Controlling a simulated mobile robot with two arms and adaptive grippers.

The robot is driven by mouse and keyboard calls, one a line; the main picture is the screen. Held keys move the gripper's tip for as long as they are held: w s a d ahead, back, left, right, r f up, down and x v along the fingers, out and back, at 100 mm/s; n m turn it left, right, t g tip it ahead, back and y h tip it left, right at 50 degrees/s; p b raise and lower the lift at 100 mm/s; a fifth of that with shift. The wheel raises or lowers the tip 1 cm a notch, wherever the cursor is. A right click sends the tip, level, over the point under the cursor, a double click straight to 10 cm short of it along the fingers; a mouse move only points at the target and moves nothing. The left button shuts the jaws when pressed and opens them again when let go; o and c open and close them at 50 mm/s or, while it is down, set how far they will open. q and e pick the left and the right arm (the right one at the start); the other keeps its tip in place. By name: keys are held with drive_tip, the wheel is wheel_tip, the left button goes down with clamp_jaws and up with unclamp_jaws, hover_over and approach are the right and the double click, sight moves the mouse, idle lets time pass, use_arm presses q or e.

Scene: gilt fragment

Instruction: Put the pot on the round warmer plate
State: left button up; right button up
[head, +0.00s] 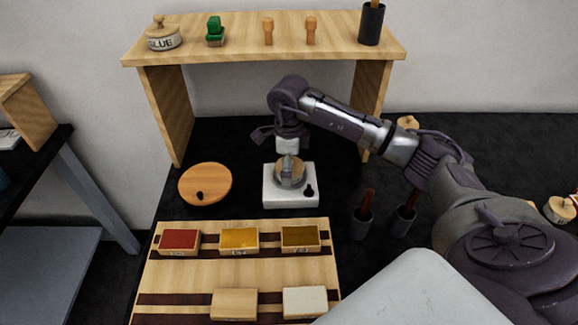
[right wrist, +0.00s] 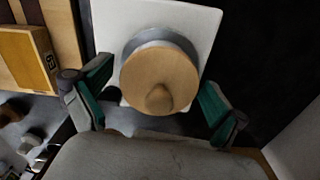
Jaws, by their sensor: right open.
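A pot (head: 291,178) with a round wooden lid stands on the white square warmer (head: 290,199), which has a black knob at its front right. In the right wrist view the pot (right wrist: 160,76) shows its lid and round lid knob. A grey round edge, either pot or plate, shows beneath the lid above the warmer's white base (right wrist: 201,25). My right gripper (head: 288,150) is just above the pot. Its two green-padded fingers (right wrist: 157,80) are open on either side of the lid, with gaps visible. My left gripper is not in view.
A wooden shelf (head: 262,53) stands behind, with a glue pot (head: 162,37) on it. A tray of coloured blocks (head: 237,273) is in front. Two dark cups (head: 361,223) (head: 402,221) stand to the right.

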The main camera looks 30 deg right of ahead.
wheel_tip(320, 180, up, 12)
drive_tip(key=shift+r+b, duration=0.15)
drive_tip(key=shift+b, duration=1.1)
idle(0.5)
